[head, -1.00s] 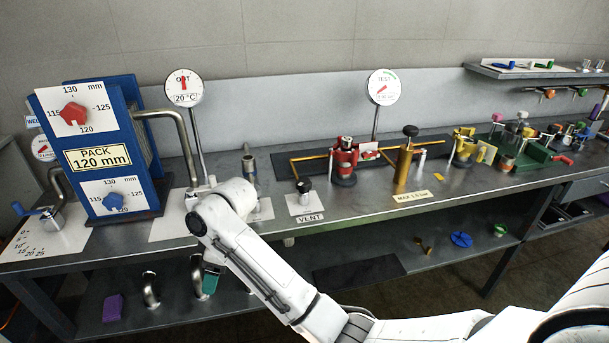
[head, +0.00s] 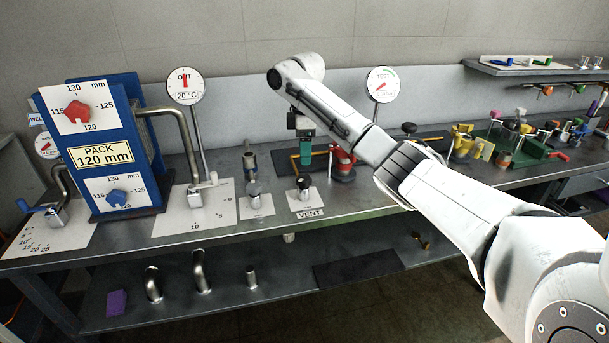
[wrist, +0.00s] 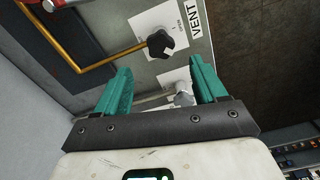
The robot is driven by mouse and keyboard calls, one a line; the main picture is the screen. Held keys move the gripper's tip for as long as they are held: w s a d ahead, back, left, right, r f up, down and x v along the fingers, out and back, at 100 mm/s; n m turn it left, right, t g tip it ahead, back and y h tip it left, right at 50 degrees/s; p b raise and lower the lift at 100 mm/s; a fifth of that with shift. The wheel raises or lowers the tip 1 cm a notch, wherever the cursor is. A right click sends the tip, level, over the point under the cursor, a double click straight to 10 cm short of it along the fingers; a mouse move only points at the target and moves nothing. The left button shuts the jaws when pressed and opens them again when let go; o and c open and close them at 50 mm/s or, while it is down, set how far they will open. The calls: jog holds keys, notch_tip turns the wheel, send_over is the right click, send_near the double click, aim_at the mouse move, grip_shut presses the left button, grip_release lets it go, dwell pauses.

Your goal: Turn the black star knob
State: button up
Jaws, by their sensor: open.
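The black star knob (head: 303,183) stands upright on the white plate marked VENT, near the bench's front edge. In the wrist view the knob (wrist: 160,44) shows from above, just beyond the fingertips. My gripper (head: 305,160) points down above and behind the knob, apart from it. Its teal fingers are spread in the wrist view (wrist: 158,68), with nothing held between them. My forearm hides part of the bench to the right.
A red valve (head: 342,160) and a brass pipe (wrist: 85,68) lie close to the gripper. Dial gauges (head: 382,85) stand behind. The bench front near the knob is clear.

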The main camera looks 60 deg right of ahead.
aim_at(305, 177)
notch_tip(305, 177, down, 9)
dwell(0.4)
jog(key=shift+p, duration=0.3)
jog(key=c, duration=1.1)
